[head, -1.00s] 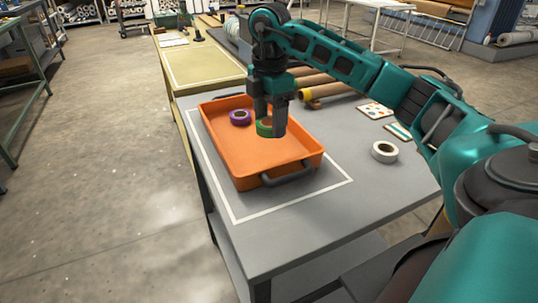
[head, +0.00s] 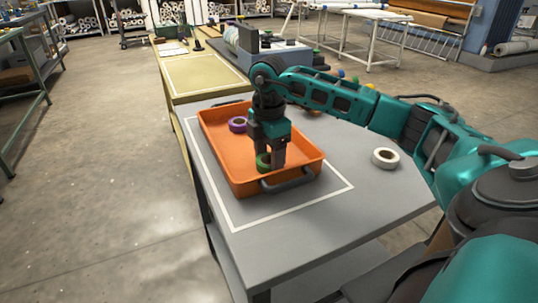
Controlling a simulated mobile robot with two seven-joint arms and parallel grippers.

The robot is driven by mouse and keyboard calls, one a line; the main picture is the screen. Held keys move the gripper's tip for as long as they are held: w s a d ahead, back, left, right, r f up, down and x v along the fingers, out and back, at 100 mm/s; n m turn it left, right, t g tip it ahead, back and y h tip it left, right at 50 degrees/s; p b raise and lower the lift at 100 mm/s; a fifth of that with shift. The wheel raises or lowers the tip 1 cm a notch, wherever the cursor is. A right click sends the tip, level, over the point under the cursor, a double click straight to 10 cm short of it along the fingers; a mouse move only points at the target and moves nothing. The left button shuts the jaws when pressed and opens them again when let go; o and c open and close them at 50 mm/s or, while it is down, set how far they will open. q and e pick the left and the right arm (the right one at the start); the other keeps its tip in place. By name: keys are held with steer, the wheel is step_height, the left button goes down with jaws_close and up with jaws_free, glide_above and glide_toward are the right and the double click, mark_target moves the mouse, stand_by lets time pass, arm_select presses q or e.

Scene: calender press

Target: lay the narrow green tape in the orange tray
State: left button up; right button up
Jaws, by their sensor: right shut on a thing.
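The green tape (head: 263,161) is between the fingers of my right gripper (head: 270,163), which is shut on it. The gripper points down inside the outline of the orange tray (head: 228,165), towards its near right part. I cannot tell whether the tape touches the tray floor. A purple tape roll (head: 238,124) lies in the tray at its far left part, apart from the green tape. The gripper fingers hide part of the green tape. My left gripper is not in view.
The tray stands on a grey table inside a white outline (head: 290,209), with a dark handle (head: 288,181) at its near end. A white tape roll (head: 385,158) lies to the right on the table. An olive table (head: 205,75) adjoins behind. The table front is clear.

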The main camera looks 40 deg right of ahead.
mark_target(269, 159)
steer(key=o, duration=1)
step_height(269, 159, up, 12)
steer(key=p, duration=0.3)
steer(key=shift+r, duration=0.1)
